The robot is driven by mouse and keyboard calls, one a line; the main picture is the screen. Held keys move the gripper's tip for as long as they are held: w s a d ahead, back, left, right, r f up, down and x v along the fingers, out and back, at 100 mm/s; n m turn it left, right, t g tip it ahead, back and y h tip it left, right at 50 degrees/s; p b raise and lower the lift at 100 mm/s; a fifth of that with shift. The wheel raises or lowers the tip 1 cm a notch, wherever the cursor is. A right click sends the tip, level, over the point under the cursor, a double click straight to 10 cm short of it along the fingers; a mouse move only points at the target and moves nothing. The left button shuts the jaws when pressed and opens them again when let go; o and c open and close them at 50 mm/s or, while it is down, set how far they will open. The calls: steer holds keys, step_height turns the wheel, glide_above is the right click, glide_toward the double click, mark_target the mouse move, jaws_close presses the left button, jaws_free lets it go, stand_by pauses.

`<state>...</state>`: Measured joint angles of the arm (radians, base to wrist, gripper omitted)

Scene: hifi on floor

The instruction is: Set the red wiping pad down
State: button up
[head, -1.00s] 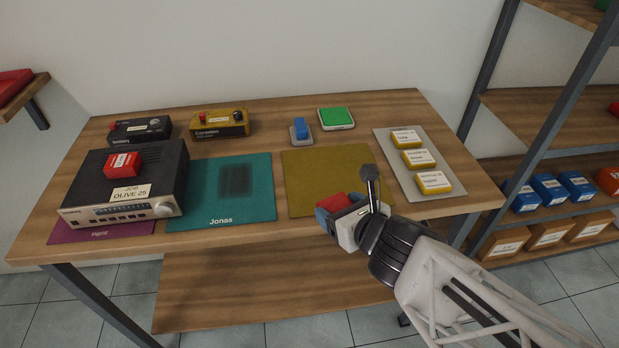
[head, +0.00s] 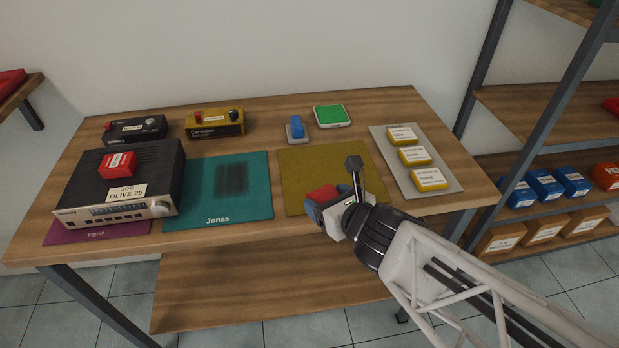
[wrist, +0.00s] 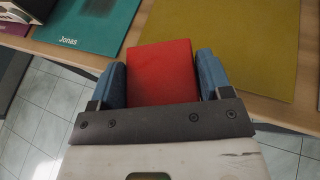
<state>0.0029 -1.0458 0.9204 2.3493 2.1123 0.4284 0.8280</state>
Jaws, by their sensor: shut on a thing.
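The red wiping pad (wrist: 162,72) is held between the two blue fingers of my gripper (wrist: 162,80) in the wrist view. In the head view the red pad (head: 322,194) shows at the tip of my gripper (head: 318,207), over the front edge of the olive mat (head: 315,165). My gripper is shut on the pad. I cannot tell whether the pad touches the mat or hangs just above it. The underside of the pad is hidden.
A teal mat (head: 195,195) with a dark smudge lies to the left, beside a black hi-fi unit (head: 155,165) bearing a red box (head: 118,165). A blue-handled block (head: 297,129) and green pad (head: 331,115) stand behind. A grey tray (head: 440,202) holds yellow boxes.

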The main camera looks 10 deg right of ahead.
glide_above(309, 187)
steer(key=shift+s+d+f, duration=0.1)
steer(key=shift+s+f, duration=0.3)
steer(key=shift+f, duration=0.15)
steer(key=shift+w, duration=0.2)
steer(key=shift+w+f, duration=0.15)
steer(key=shift+f, duration=1.6)
steer(key=shift+f, duration=0.15)
steer(key=o, duration=0.9)
